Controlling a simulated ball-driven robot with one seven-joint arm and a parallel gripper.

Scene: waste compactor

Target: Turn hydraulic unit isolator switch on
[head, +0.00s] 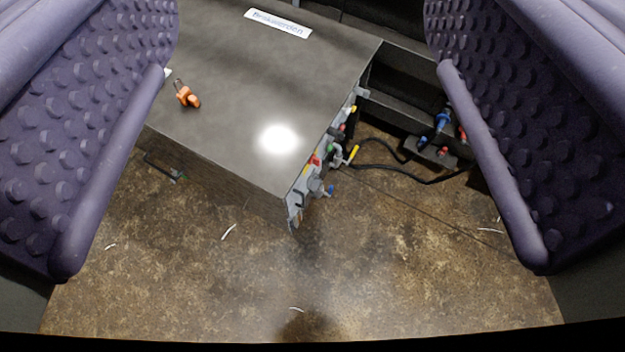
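My gripper (308,170) is open and empty; its two purple studded fingers stand wide apart at the left and right of the head view. Between them is a dark box-shaped unit (240,70), seen from above. A panel (310,185) on the unit's right side carries several small red, yellow, green and blue parts, seen edge-on. I cannot tell which of these is the isolator switch. The panel is well below and apart from the fingers.
Black hoses (410,175) run from the panel side to blue and red fittings (441,122) on a dark frame. The brown mottled floor (400,260) in front is mostly clear, with small white scraps.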

